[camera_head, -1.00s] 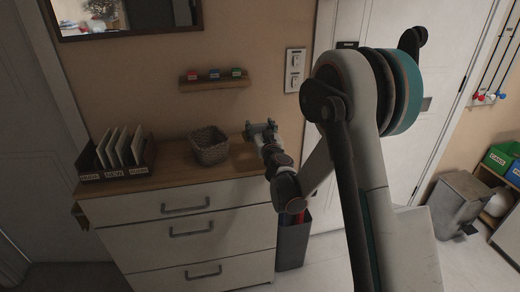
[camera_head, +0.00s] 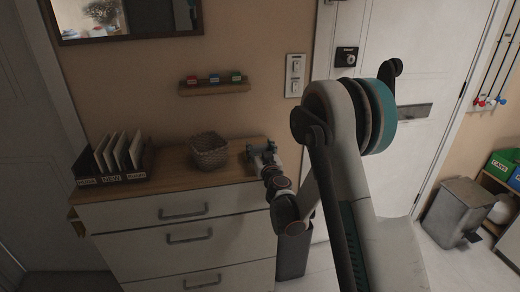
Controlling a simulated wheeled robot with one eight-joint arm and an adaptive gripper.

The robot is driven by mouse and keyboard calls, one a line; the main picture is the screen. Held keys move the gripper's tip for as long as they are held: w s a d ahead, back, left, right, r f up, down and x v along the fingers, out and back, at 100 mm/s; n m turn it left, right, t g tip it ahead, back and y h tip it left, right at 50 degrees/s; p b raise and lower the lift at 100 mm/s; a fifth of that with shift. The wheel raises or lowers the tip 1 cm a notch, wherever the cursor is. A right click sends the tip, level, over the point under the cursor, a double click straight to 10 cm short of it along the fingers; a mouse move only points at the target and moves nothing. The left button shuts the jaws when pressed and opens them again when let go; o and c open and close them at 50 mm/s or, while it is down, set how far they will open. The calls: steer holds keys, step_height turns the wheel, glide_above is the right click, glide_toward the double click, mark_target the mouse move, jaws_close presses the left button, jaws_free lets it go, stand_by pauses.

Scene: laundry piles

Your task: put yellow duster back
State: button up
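I cannot make out a yellow duster in this view. My gripper (camera_head: 262,151) is over the right end of the wooden top of a white dresser (camera_head: 130,217), to the right of a woven basket (camera_head: 209,151). It is small and partly hidden by my own wrist. I cannot tell whether its fingers are open or shut, or whether it holds anything. On the right wall, several thin rods (camera_head: 497,62) hang with red, white and blue ends at the bottom.
A letter holder (camera_head: 112,176) stands at the dresser's left. A small wall shelf (camera_head: 214,89) carries red, blue and green items. A dark bin (camera_head: 292,252) stands beside the dresser. A grey pedal bin (camera_head: 456,211) and a shelf with green and blue boxes (camera_head: 502,163) are at right.

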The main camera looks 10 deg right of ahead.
steer(key=o, duration=0.3)
